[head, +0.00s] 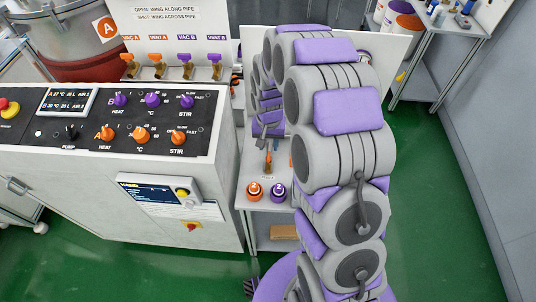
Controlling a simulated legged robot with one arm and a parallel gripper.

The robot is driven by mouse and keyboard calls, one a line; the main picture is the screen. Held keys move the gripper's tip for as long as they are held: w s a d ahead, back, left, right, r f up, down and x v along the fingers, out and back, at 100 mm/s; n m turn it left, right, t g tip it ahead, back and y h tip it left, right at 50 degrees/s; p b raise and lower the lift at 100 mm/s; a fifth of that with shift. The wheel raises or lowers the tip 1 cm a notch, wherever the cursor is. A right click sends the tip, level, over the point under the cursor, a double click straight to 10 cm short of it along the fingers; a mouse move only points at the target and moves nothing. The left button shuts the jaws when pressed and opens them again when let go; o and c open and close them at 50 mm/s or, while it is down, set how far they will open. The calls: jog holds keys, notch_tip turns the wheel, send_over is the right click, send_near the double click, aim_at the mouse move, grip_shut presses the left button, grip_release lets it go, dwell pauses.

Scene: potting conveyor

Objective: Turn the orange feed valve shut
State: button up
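My arm rises through the middle of the head view and folds down behind itself. Its far end (268,138) hangs over a small grey table (248,222); the fingers are too small and covered to read. Just below it is a small orange part (268,157) above a label; I cannot tell whether it is the feed valve, how its wing lies, or whether my gripper touches it. On the table's front stand an orange round fitting (254,190) and a purple one (278,192). My arm hides the table's right side.
A control console (120,190) with orange and purple knobs stands left. Behind it, a white panel (172,28) carries orange and purple wing valves labelled VAC and VENT. A steel vessel (70,35) marked A is back left. Green floor (430,190) is clear to the right.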

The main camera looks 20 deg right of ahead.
aim_at(269, 155)
notch_tip(269, 155, down, 4)
jog(key=shift+d+f+b, duration=0.15)
jog(key=shift+f+b, duration=0.1)
jog(key=shift+b, duration=0.15)
jog(key=shift+a+f, duration=0.25)
jog(key=shift+f, duration=0.3)
jog(key=shift+d, duration=0.15)
grip_shut()
